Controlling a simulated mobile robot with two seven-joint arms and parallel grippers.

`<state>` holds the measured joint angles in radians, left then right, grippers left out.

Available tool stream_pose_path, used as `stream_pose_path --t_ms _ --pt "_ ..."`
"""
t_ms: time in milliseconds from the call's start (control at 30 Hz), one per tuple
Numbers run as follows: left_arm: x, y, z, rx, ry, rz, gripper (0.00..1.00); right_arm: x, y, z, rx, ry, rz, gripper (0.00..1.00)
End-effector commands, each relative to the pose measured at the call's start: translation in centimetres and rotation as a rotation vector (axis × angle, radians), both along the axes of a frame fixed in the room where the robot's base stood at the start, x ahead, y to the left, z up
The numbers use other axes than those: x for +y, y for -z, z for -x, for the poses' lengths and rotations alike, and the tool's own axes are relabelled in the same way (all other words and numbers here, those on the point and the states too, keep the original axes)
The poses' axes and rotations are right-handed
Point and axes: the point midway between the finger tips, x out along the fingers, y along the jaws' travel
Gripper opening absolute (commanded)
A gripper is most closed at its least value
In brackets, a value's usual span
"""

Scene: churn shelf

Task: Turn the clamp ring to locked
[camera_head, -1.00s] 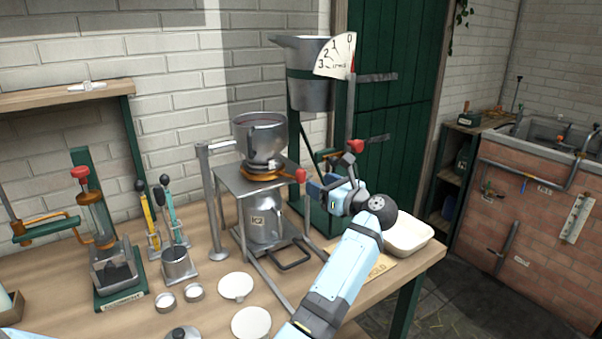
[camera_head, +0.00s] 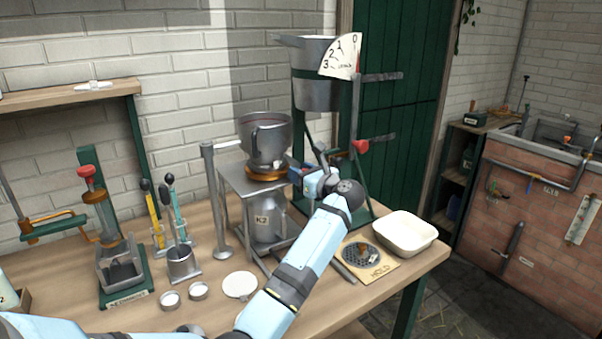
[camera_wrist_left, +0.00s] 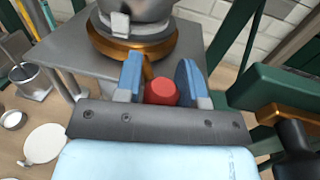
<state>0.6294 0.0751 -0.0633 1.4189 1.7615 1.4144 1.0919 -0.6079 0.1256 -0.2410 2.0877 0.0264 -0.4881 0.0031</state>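The clamp ring (camera_head: 267,172) is a copper-orange band under the grey metal pot (camera_head: 265,140), on top of a grey metal stand (camera_head: 235,178). In the left wrist view, the ring (camera_wrist_left: 132,50) has a short handle with a red knob (camera_wrist_left: 161,93). My left gripper (camera_head: 295,177) is at the right side of the ring. In the wrist view, its blue fingers (camera_wrist_left: 160,75) stand on both sides of the knob and look open, with narrow gaps. The knob is hidden behind the gripper in the head view. My right gripper is out of view.
A can marked K2 (camera_head: 264,222) stands inside the stand. A green frame (camera_head: 357,190) with a large bucket (camera_head: 313,75) and dial stands close behind my gripper. A HOLD board (camera_head: 372,270) and a white tub (camera_head: 405,232) lie to the right. Tools and lids stand left.

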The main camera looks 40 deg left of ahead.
Motion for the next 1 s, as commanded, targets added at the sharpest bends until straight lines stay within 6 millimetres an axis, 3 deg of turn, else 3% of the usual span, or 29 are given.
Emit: stream_pose_path --t_ms 33,133,567,800,1000 --pt "0.0 0.0 0.0 0.0 0.002 0.0 0.23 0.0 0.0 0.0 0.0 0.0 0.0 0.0" --pt "0.0 0.0 0.0 0.0 0.002 0.0 0.0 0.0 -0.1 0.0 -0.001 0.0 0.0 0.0" --pt "-0.2 -0.1 0.8 -0.002 0.081 0.003 0.0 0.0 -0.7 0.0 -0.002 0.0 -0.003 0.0" --pt "-0.1 -0.5 2.8 -0.004 0.252 0.003 0.0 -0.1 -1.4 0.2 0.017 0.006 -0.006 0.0" --pt "0.5 -0.9 4.8 -0.001 0.433 0.004 0.0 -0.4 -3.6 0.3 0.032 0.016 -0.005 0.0"
